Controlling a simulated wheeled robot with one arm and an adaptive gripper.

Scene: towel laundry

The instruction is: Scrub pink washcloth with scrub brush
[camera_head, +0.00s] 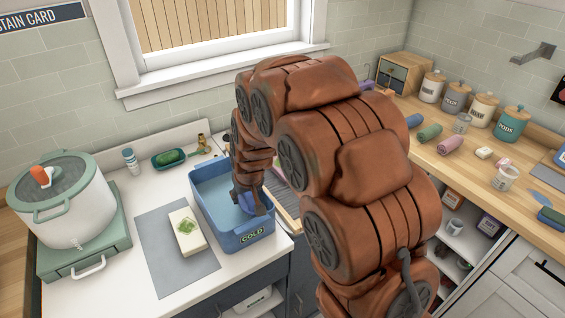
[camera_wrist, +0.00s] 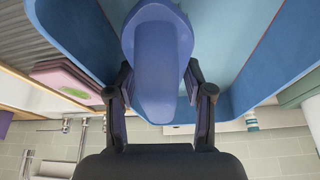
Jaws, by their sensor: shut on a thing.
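My gripper (camera_head: 247,192) reaches down into the blue basin (camera_head: 258,240) marked COLD. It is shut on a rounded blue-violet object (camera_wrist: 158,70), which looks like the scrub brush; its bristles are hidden. In the head view part of a blue object (camera_head: 250,204) shows at the fingers, inside the basin. A flat pink cloth (camera_wrist: 62,80) with a green patch lies outside the basin, at the left of the wrist view, by a grey ribbed surface. In the head view a bit of pink (camera_head: 278,166) shows behind the basin, mostly hidden by my arm.
A white block with a green mark (camera_head: 187,232) lies on a grey mat (camera_head: 160,255) left of the basin. A large pot (camera_head: 70,205) stands farther left. A green soap dish (camera_head: 170,158) is behind. Rolled towels, including a pink one (camera_head: 450,144), lie on the right counter.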

